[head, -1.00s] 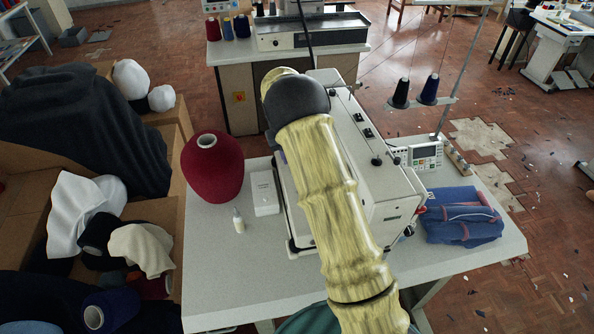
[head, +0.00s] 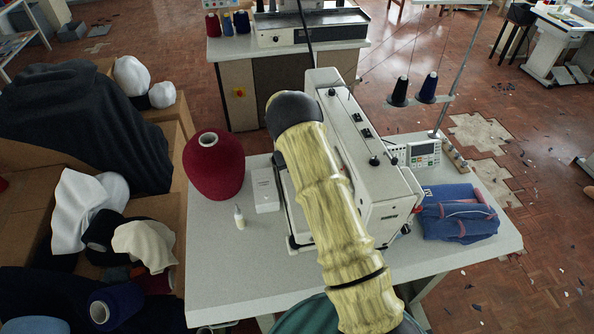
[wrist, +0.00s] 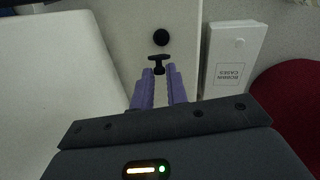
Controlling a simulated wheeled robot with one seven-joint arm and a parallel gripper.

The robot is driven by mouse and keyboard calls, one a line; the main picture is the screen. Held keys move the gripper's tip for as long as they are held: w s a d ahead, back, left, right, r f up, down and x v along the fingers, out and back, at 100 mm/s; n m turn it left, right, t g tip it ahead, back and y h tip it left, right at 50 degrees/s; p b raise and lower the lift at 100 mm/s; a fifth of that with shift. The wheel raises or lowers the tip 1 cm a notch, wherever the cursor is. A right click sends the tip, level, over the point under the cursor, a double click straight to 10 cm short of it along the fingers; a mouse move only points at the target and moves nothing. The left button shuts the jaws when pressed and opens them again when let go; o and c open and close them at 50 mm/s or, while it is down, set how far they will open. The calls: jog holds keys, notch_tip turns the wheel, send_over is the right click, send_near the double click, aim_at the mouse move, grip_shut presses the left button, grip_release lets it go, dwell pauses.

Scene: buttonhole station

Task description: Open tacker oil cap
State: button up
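The white sewing machine, the tacker (head: 385,188), stands on the grey table, partly behind my arm. In the wrist view a small black T-shaped piece (wrist: 160,58) stands on its white surface; it looks like the oil cap. A round black spot (wrist: 160,37) lies just beyond it; I cannot tell whether it is a knob or a hole. My gripper (wrist: 160,72) has two purple fingers, apart, with a gap between them. Their tips are right at the T-shaped piece, one toward each side. I cannot tell whether they touch it. In the head view my arm hides the gripper.
A white box (head: 265,189), a small white bottle (head: 239,218) and a red thread cone (head: 214,165) stand left of the machine. Folded blue denim (head: 457,213) lies right of it. The table's front left (head: 232,285) is clear.

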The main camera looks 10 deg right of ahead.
grip_shut()
jog(key=shift+w+f, duration=0.1)
jog(key=shift+w, duration=0.05)
jog(key=shift+w+f+g+b, duration=0.15)
jog(key=shift+w+g+b, duration=0.45)
jog(key=shift+g, duration=0.4)
jog(key=shift+w+f+g+b, duration=0.2)
jog(key=shift+w+g+b, duration=0.2)
jog(key=shift+g+b, duration=0.8)
jog(key=shift+d+b, duration=0.1)
jog(key=shift+b, duration=0.95)
jog(key=shift+r+n, duration=0.15)
jog(key=shift+n, duration=0.15)
jog(key=o, duration=0.5)
grip_release()
